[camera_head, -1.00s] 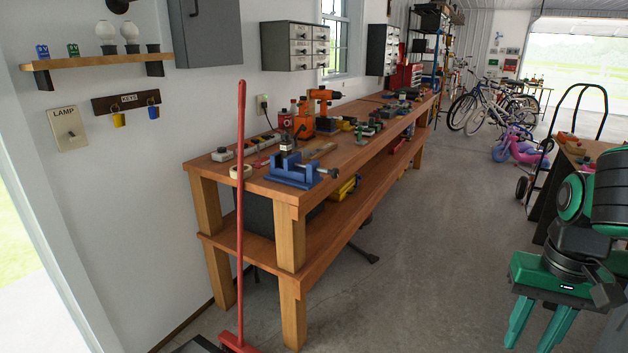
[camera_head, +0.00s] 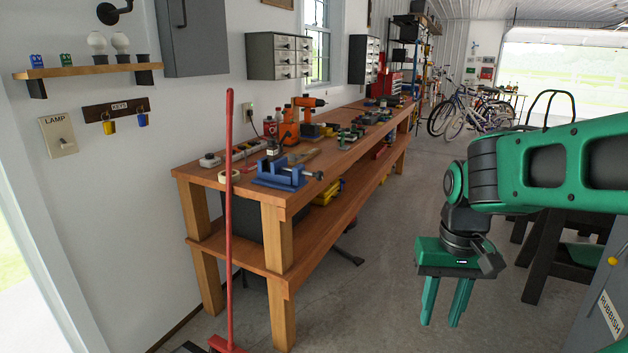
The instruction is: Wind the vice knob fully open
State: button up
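The blue vice (camera_head: 281,176) sits on the near end of the wooden workbench (camera_head: 232,176), close to its front edge. Its dark knob (camera_head: 318,175) sticks out to the right, at the front edge of the bench. How far the jaws are apart is too small to tell. My green gripper (camera_head: 444,302) hangs pointing down over the floor, to the right of the bench and well apart from the vice. Its two fingers are spread with nothing between them.
A red-handled broom (camera_head: 229,220) stands upright before the bench's near end. A grey rubbish bin (camera_head: 600,300) stands at the right.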

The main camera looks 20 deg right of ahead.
aim_at(319, 175)
jog(key=i, duration=1)
